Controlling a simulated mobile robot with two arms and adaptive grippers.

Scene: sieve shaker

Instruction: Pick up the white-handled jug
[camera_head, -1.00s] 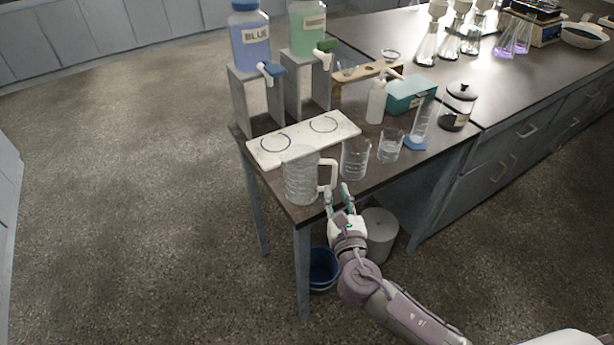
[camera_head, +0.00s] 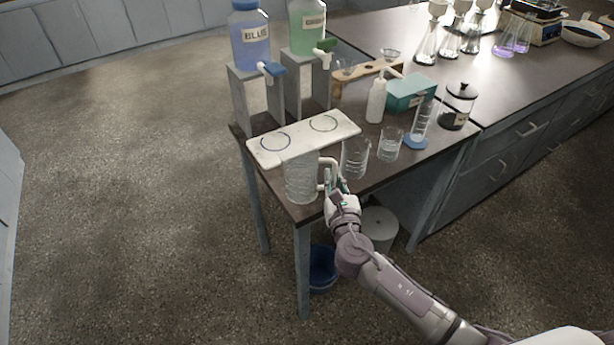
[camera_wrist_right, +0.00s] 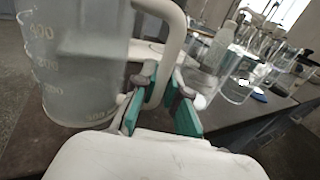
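The white-handled jug (camera_head: 301,178) is a clear, graduated jug standing upright at the table's front corner. Its white handle (camera_head: 325,172) faces right, toward my right gripper. In the right wrist view the jug (camera_wrist_right: 75,60) fills the left side, and its handle (camera_wrist_right: 172,45) curves down between the teal-padded fingers. My right gripper (camera_head: 337,186) is at the handle, its fingers either side of it; in the wrist view the gripper (camera_wrist_right: 162,104) looks open, with a gap beside the right pad. Contact with the left pad is unclear. My left gripper is not in view.
Two beakers (camera_head: 355,158) stand close right of the jug. A white board (camera_head: 300,141) with two ring marks lies behind it. Blue (camera_head: 250,45) and green (camera_head: 308,30) dispenser bottles stand on grey stands further back. A blue bucket (camera_head: 322,268) is on the floor below.

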